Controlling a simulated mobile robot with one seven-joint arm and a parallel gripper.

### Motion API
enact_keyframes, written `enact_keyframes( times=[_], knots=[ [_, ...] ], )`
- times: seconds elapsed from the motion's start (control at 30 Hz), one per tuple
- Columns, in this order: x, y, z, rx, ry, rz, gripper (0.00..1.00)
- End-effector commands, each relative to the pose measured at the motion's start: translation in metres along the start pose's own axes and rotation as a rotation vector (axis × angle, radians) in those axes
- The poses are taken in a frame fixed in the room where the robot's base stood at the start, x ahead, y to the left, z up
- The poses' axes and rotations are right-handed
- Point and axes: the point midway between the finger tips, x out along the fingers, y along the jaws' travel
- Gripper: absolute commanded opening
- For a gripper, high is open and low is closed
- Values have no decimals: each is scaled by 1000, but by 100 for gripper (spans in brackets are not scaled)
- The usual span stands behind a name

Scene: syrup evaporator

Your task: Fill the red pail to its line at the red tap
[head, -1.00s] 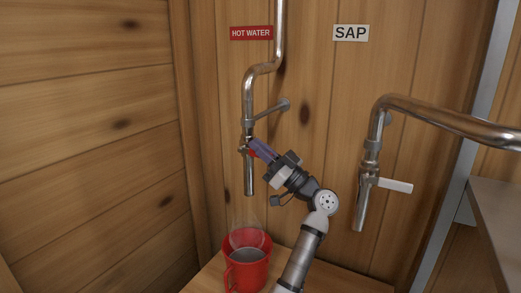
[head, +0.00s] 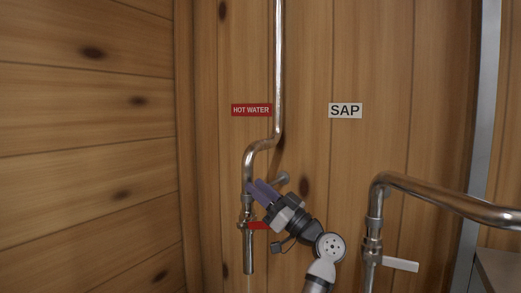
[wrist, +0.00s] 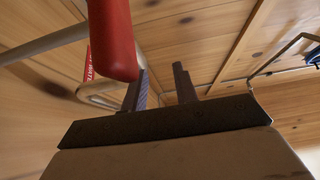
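The red tap is a steel pipe and spout (head: 248,255) under the HOT WATER sign. Its red lever (head: 258,226) points to the right, across the spout. My gripper (head: 258,188) is just above the lever, its purple-grey fingers beside the pipe. In the wrist view, the fingers (wrist: 159,86) stand apart with nothing between them. The red lever (wrist: 112,40) looms large there, in front and to the left of the fingers, not between them. The red pail is out of view in both views. I cannot clearly tell whether water runs from the spout.
The HOT WATER sign (head: 251,110) and SAP sign (head: 345,110) are on the wooden wall. A sap tap with a white lever (head: 400,264) hangs at the right. A grey surface (head: 498,268) is at the lower right. A plank wall stands on the left.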

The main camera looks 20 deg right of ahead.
Motion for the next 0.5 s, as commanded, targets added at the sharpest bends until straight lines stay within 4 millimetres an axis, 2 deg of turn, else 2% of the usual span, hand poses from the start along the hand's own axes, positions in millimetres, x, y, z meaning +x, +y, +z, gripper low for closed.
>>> enact_keyframes(
  times=[0.03, 0.2, 0.33, 0.5],
  knots=[
    [8, 0, -13, -3, 1, -1, 29],
    [30, 0, -48, -3, 1, 0, 29],
    [43, 0, -70, -2, 1, 0, 29],
    [54, 0, -87, 0, 1, 0, 29]
  ],
)
